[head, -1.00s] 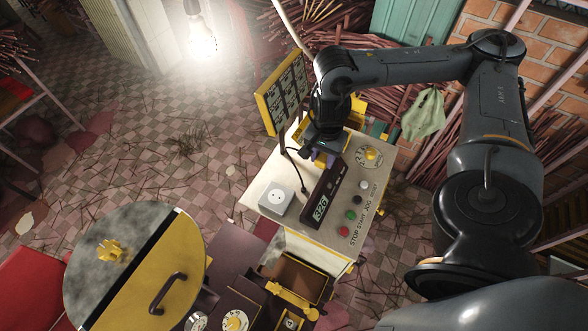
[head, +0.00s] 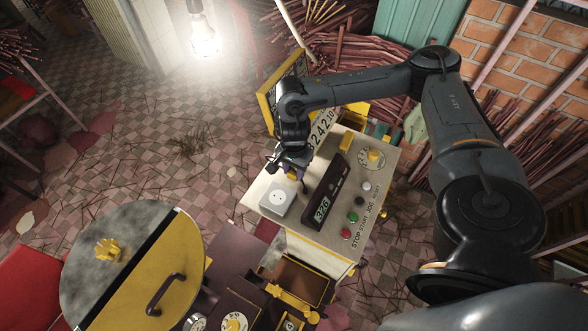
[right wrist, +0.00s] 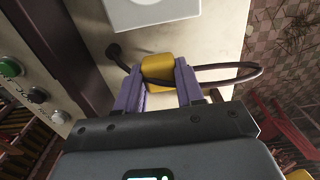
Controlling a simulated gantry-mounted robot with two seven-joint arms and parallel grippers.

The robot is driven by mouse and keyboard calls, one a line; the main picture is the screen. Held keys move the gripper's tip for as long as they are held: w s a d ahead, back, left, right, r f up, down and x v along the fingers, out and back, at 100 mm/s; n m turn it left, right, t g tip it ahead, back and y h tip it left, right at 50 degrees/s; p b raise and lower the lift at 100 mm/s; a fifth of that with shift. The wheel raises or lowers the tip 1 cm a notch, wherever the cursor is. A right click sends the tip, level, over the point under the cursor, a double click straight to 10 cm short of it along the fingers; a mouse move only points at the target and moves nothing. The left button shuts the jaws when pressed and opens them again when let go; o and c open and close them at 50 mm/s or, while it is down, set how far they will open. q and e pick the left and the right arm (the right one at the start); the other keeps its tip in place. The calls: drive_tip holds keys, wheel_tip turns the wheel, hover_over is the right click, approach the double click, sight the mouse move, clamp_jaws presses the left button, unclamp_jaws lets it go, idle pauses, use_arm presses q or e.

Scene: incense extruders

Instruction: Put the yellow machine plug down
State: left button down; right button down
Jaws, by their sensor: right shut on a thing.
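The yellow machine plug (right wrist: 157,70) is between the purple fingers of my right gripper (right wrist: 158,88) in the right wrist view. The gripper is shut on it. A dark cable runs by the plug and loops to the right. In the head view my right gripper (head: 292,170) is over the left part of the machine's cream top (head: 275,180), just behind the white socket box (head: 278,201). The plug is mostly hidden there. The socket box's face is bare. I cannot tell whether the plug touches the top. My left gripper is not in view.
A dark display (head: 326,204) and several coloured buttons (head: 351,217) lie right of the socket box. A yellow-framed board (head: 270,97) stands behind the gripper. A round lid with a handle (head: 140,270) is at the front left.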

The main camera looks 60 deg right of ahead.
drive_tip(key=shift+f, duration=0.15)
drive_tip(key=shift+f+b, duration=0.5)
drive_tip(key=shift+f, duration=0.05)
drive_tip(key=c, duration=0.7)
unclamp_jaws()
